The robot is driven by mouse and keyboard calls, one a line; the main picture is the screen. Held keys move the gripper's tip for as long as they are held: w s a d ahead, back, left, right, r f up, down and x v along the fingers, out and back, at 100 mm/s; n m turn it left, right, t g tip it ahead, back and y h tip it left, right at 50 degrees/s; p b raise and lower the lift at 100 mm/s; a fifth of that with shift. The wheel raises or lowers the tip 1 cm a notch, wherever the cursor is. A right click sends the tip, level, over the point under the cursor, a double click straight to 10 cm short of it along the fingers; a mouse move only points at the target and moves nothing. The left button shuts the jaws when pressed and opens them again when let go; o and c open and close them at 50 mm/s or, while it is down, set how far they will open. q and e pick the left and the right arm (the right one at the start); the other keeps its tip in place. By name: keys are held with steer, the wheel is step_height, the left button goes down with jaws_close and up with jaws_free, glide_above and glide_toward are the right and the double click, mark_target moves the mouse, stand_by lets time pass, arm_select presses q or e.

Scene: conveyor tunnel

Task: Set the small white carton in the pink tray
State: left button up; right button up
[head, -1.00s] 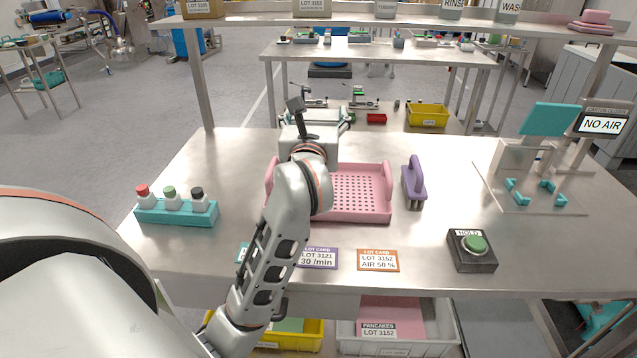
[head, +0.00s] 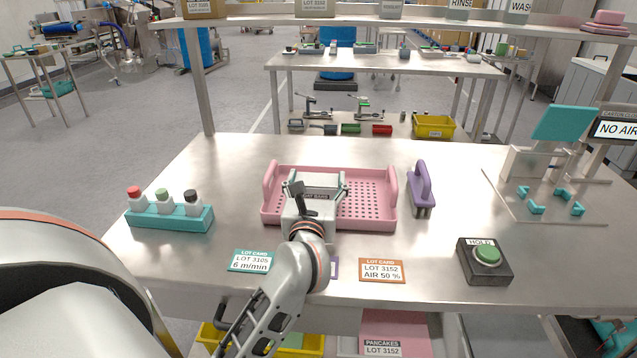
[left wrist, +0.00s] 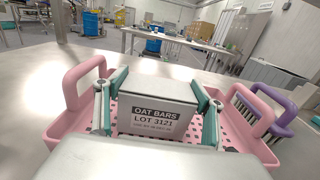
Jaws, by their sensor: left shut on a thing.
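The pink tray (head: 270,215) lies on the steel table, with a raised handle at each end. My left gripper (head: 317,184) is over the middle of the tray, its fingers shut on the small white carton (head: 320,179). In the left wrist view the carton (left wrist: 155,112) stands upright between the two teal-padded fingers (left wrist: 160,108), its black label reading OAT BARS LOT 3121. The tray's handles (left wrist: 84,82) rise on both sides of it. The carton's underside is hidden, so I cannot tell whether it touches the tray floor. My right gripper is not in view.
A purple-handled brush (head: 421,185) stands close to the tray's right side. A teal rack of bottles (head: 170,217) is at the left, lot cards (head: 382,271) lie in front, and a HOLD button box (head: 485,262) is at the front right. Bare table lies behind the tray.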

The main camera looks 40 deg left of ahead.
arm_select(q)
steer(key=shift+r, duration=0.1)
steer(key=shift+f, duration=0.25)
steer(key=o, duration=1.6)
steer(key=shift+r, duration=0.1)
steer(key=shift+r, duration=0.25)
steer(key=v, duration=1.1)
steer(key=shift+d+f, duration=0.15)
steer(key=shift+f, duration=0.1)
steer(key=shift+s+d+b, duration=0.2)
steer(key=shift+s+b, duration=0.1)
steer(key=shift+s, duration=0.1)
steer(key=shift+r, duration=0.1)
